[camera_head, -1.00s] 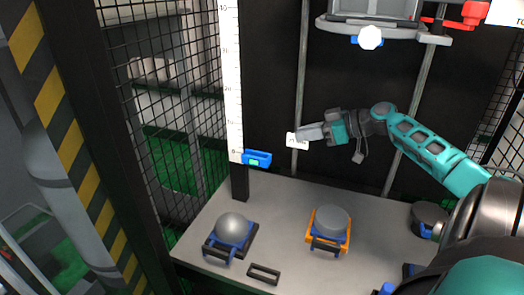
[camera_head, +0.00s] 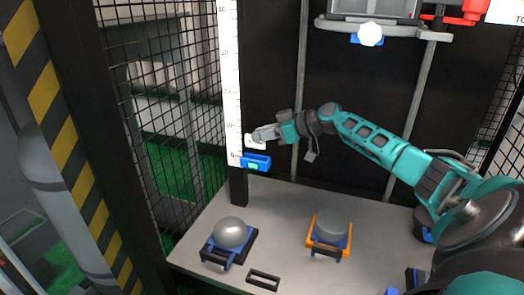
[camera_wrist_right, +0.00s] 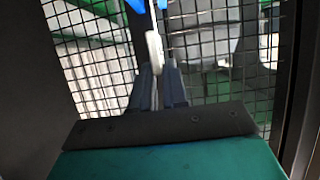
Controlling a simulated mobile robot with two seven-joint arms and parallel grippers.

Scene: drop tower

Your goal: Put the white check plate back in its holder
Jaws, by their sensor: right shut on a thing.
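The white check plate (camera_head: 252,141) is in my right gripper (camera_head: 266,136), just above a blue bracket (camera_head: 257,163) with a green patch at the foot of the white scale. In the right wrist view, the plate (camera_wrist_right: 155,52) is seen nearly edge-on between the dark fingers (camera_wrist_right: 157,85) of that gripper. Blue parts (camera_wrist_right: 128,8) show at the top of that view, close to the plate's far end. Whether they touch the plate I cannot tell. My left gripper is not in view.
The tall white scale (camera_head: 231,80) stands beside a dark post and wire mesh (camera_head: 165,130). On the grey table (camera_head: 285,220) are a grey dome (camera_head: 230,232) on a blue holder, a grey cylinder (camera_head: 331,224) on an orange-and-blue holder, and a small black frame (camera_head: 263,277).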

